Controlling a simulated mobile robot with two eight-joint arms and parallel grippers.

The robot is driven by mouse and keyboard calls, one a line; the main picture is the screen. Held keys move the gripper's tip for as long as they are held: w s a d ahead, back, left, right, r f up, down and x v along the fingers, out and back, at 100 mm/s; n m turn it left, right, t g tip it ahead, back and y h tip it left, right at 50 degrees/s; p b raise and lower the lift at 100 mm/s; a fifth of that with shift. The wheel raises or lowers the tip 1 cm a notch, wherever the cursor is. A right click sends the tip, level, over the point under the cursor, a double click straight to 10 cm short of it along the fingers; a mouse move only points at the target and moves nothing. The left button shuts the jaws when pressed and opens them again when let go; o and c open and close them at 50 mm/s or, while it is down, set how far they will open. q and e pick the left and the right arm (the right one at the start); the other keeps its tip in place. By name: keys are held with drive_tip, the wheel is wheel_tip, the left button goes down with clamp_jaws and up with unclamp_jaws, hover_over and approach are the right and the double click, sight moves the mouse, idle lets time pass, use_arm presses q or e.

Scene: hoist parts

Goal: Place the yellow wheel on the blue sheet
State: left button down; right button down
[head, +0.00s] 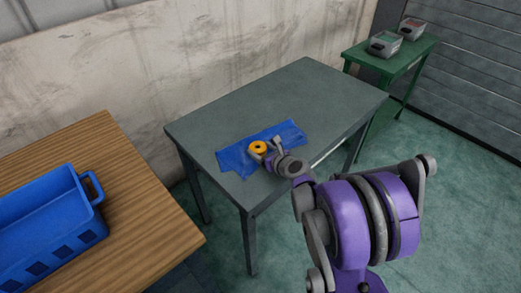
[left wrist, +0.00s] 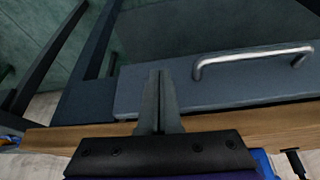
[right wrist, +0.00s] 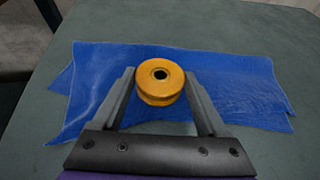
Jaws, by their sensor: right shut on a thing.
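The yellow wheel (head: 258,148) is a grooved ring with a dark centre hole. It also shows in the right wrist view (right wrist: 158,92), between the fingers of my right gripper (right wrist: 160,84). My right gripper (head: 267,150) is shut on the wheel and holds it over the blue sheet (head: 232,160). I cannot tell whether the wheel touches the sheet. The sheet lies creased on the grey-green table and spreads out on both sides of the wheel in the right wrist view (right wrist: 240,85). My left gripper (left wrist: 157,75) has its fingers together, empty; the head view does not show it.
The grey-green table (head: 300,85) is clear behind the sheet. A wooden table (head: 120,170) with a blue crate (head: 85,205) stands at left. A green stand (head: 400,62) with two grey bins is at back right. A drawer handle (left wrist: 250,56) is near my left gripper.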

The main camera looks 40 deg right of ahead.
drive_tip(key=shift+s+a+f+b, duration=0.1)
drive_tip(key=shift+f+b, duration=0.2)
drive_tip(key=shift+f, duration=0.25)
unclamp_jaws()
drive_tip(key=shift+r+p, duration=0.5)
drive_tip(key=shift+r, duration=0.05)
drive_tip(key=p+v, duration=0.1)
drive_tip(key=v, duration=1.1)
drive_tip(key=shift+r+p, duration=0.1)
drive_tip(key=shift+p, duration=0.25)
